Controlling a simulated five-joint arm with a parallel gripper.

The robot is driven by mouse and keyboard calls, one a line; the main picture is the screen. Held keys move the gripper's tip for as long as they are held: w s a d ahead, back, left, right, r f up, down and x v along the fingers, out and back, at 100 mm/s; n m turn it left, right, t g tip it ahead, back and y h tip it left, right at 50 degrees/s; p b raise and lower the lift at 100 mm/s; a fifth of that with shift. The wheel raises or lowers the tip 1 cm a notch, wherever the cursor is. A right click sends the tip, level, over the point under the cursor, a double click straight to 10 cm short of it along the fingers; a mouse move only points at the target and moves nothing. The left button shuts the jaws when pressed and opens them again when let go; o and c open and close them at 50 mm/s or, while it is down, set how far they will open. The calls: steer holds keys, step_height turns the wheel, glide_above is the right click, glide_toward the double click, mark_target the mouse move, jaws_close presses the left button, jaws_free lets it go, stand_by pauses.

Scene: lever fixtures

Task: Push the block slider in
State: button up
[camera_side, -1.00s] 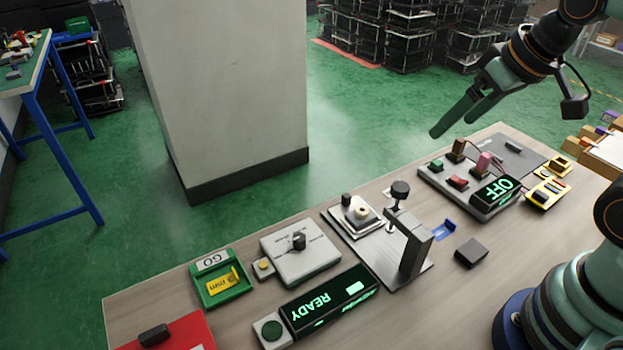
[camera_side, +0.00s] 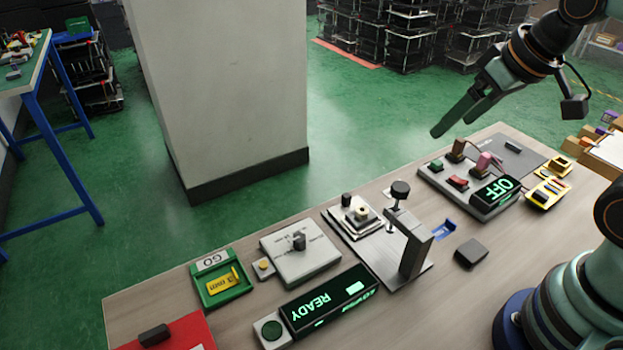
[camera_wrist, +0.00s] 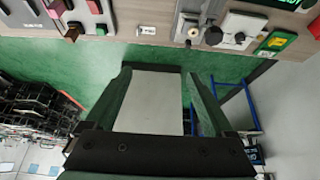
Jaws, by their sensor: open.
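I cannot tell for sure which part is the block slider. The likeliest is the light block with a round cream top (camera_side: 361,214), which sits on a grey plate at mid-table with a small black knob (camera_side: 347,199) behind it. Beside it stand a black round knob on a post (camera_side: 400,189) and a dark grey upright bracket (camera_side: 416,250). My gripper (camera_side: 451,127) is open and empty, in the air beyond the table's far edge, well apart from the fixtures. In the wrist view my gripper (camera_wrist: 158,72) shows its two fingers spread over the floor, with the fixtures at the top.
A switch panel with an OFF display (camera_side: 496,193) stands to the right. A dial box (camera_side: 300,254), a READY display (camera_side: 330,302) and a green GO tray (camera_side: 221,282) lie left. A loose dark block (camera_side: 471,253) is in front. A large pillar (camera_side: 225,90) stands behind the table.

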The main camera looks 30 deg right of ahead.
steer(key=shift+w, duration=0.1)
steer(key=c, duration=0.5)
steer(key=shift+w+a+n, duration=0.2)
steer(key=shift+w+n, duration=0.1)
steer(key=shift+n, duration=0.2)
steer(key=shift+c, duration=0.7)
steer(key=n+g, duration=0.6)
steer(key=n, duration=1.1)
glide_above(347, 195)
step_height(347, 195, down, 11)
step_height(347, 195, down, 12)
steer(key=shift+r, duration=0.15)
steer(key=shift+c, duration=0.3)
jaws_close()
steer(key=shift+r, duration=0.1)
